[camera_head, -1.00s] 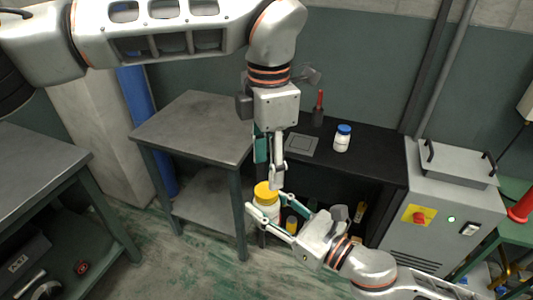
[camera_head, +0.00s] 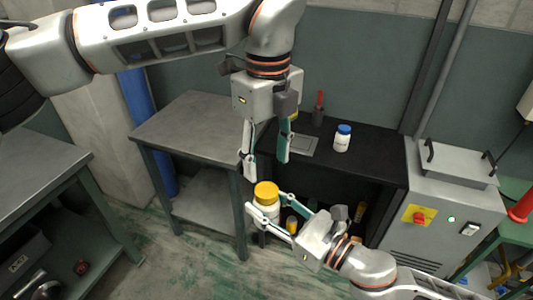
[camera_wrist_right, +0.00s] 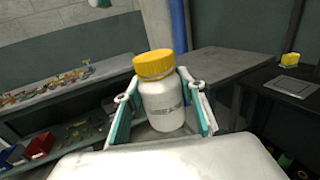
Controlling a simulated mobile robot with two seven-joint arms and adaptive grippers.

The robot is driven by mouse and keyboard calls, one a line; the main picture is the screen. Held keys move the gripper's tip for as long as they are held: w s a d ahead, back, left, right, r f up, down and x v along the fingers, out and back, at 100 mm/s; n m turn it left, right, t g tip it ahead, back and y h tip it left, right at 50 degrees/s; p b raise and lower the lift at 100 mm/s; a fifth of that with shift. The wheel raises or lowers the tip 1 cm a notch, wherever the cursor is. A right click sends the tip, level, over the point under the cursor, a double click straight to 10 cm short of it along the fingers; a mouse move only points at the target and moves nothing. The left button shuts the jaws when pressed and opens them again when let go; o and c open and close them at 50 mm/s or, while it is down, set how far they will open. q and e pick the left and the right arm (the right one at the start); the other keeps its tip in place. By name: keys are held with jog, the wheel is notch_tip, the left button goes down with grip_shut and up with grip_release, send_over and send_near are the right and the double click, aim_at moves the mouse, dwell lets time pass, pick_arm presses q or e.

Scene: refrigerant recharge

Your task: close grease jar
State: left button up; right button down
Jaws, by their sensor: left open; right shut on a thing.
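The grease jar (camera_head: 267,208) is a white jar with a yellow lid (camera_head: 266,189) on top. In the right wrist view the jar (camera_wrist_right: 163,104) stands nearly upright between the fingers, with its lid (camera_wrist_right: 154,64) on; I cannot tell how tight the lid is. My right gripper (camera_head: 268,210) is shut on the jar's white body and holds it in front of the black bench. My left gripper (camera_head: 266,167) is open and empty, pointing down just above the lid, its fingers apart.
The black bench (camera_head: 376,166) carries a white bottle with a blue cap (camera_head: 342,139), a red-handled tool in a dark holder (camera_head: 319,108) and a flat grey plate (camera_head: 302,145). A grey table (camera_head: 190,126) stands left of the jar. A grey machine (camera_head: 440,200) stands at right.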

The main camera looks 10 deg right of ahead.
aim_at(266, 190)
pick_arm(q)
jog(key=n, duration=0.5)
jog(key=shift+r+n, duration=0.2)
jog(key=shift+n, duration=0.2)
jog(key=n, duration=0.4)
jog(key=shift+w+r, duration=0.1)
jog(key=shift+f, duration=4.05)
jog(key=shift+c, duration=0.4)
